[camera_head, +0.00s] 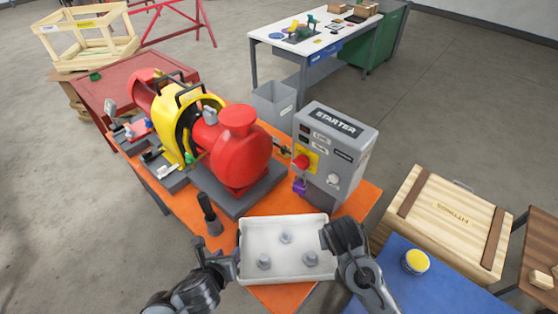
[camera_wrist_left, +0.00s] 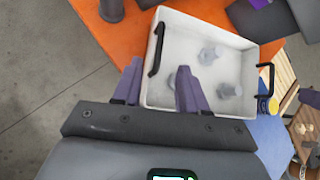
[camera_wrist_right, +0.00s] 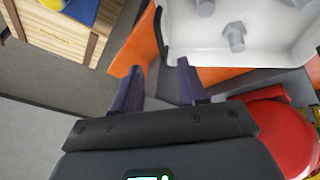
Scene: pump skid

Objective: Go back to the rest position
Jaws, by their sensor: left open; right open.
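A white tray (camera_head: 284,221) with several grey bolts (camera_head: 264,261) in it is at the front of the orange table (camera_head: 355,205). The left wrist view shows the tray (camera_wrist_left: 185,100) with a black handle at each end. My right gripper (camera_head: 340,238) is open at the right end and hides that handle in the head view. The tray's corner (camera_wrist_right: 232,58) and a handle show ahead of its empty fingers (camera_wrist_right: 160,80).
A red and yellow pump (camera_head: 235,150) and a grey starter box (camera_head: 335,155) stand behind the tray. A black upright cylinder (camera_head: 208,212) is near my left gripper. At right are a wooden crate (camera_head: 445,215) and a blue surface (camera_head: 420,292) with a yellow container (camera_head: 415,262).

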